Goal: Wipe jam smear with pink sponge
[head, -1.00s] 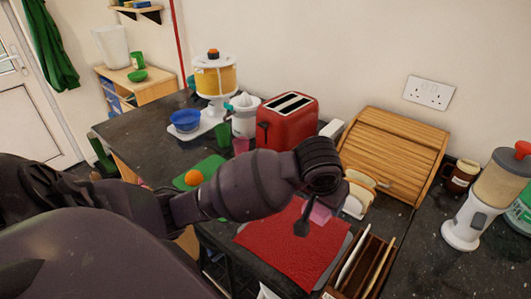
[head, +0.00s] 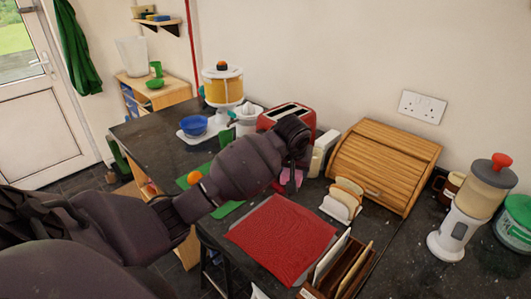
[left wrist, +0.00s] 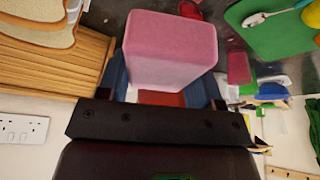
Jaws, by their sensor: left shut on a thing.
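The pink sponge (left wrist: 170,48) is a block held between the fingers of my left gripper (left wrist: 168,82), which is shut on it. My forearm covers part of the counter there. I cannot make out the jam smear for certain; a small dark red patch (left wrist: 190,9) shows past the sponge in the left wrist view, and I cannot tell what it is. My right gripper is not in view.
The red mat (head: 283,238) lies at the front. Bread slices in a rack (head: 342,203), a wooden bread box (head: 385,160) and the red toaster (head: 290,113) stand close by. A green board (head: 190,180) with an orange (head: 194,177) lies left. A blender (head: 468,207) stands right.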

